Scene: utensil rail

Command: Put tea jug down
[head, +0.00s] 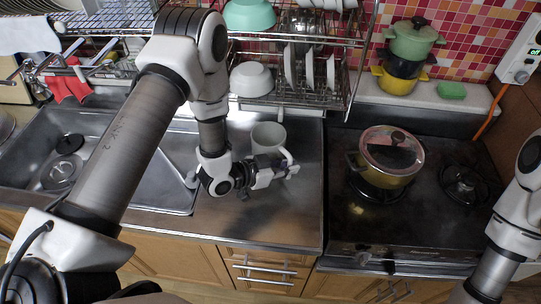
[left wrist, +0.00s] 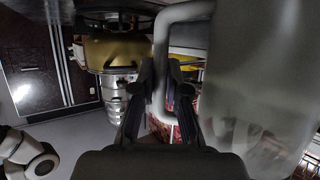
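The tea jug (head: 268,137) is pale and translucent and stands upright at the back of the steel counter, right of the sink. I cannot tell if its base touches the counter. My left gripper (head: 291,170) is at its right front side, by its handle. In the left wrist view the jug body (left wrist: 262,75) fills the right side. Its handle (left wrist: 162,45) runs between the two fingers of my left gripper (left wrist: 164,75), which look closed on it. My right arm shows at the right edge, but its gripper is out of view.
A pot with a glass lid (head: 391,156) sits on the stove (head: 350,232), right of the counter. A dish rack (head: 290,100) hangs behind and above the jug. The sink (head: 165,185) lies to the left. The counter front (head: 275,218) is clear.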

